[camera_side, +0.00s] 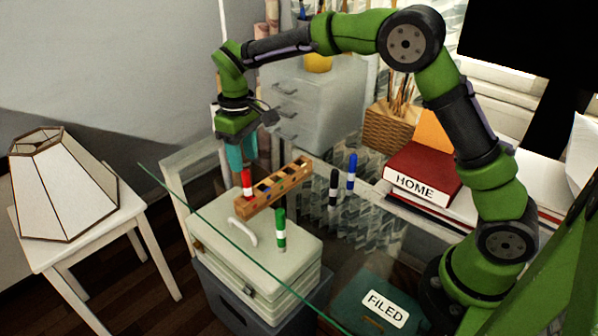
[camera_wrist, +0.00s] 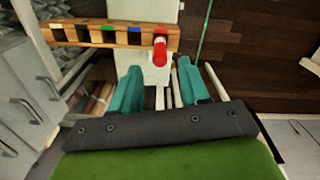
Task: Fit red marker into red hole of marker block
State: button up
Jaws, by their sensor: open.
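The wooden marker block (camera_side: 275,190) lies on the glass table and shows a row of colored holes. It also shows at the top of the wrist view (camera_wrist: 100,35). My gripper (camera_side: 243,165) is just above and beside the marker. Its teal fingers (camera_wrist: 158,70) are apart and empty, with the marker beyond their tips.
A green marker (camera_side: 280,229), a black marker (camera_side: 333,188) and a blue marker (camera_side: 351,171) stand upright near the block. Red books (camera_side: 424,174) and a wooden pencil holder (camera_side: 391,128) are at the back right. A lamp (camera_side: 65,190) stands left, off the glass.

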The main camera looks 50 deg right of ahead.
notch_tip(320, 180, up, 5)
jog(key=shift+s+f, duration=0.1)
jog(key=shift+f, duration=0.05)
jog(key=s+d+r+m+t+y, duration=0.1)
jog(key=s+d+r+m+t, duration=0.2)
jog(key=s, duration=0.5)
jog(key=s+d+r+m+t+y, duration=0.1)
jog(key=s+d+r, duration=0.1)
jog(key=s+r, duration=0.55)
jog(key=s+d+f+m+t, duration=0.1)
jog(key=s+f+m+t, duration=0.1)
jog(key=s+f, duration=0.3)
jog(key=s+t, duration=0.1)
jog(key=s, duration=0.3)
jog(key=shift+s+d+m, duration=0.25)
jog(key=shift+s+m, duration=0.1)
jog(key=shift+m, duration=0.05)
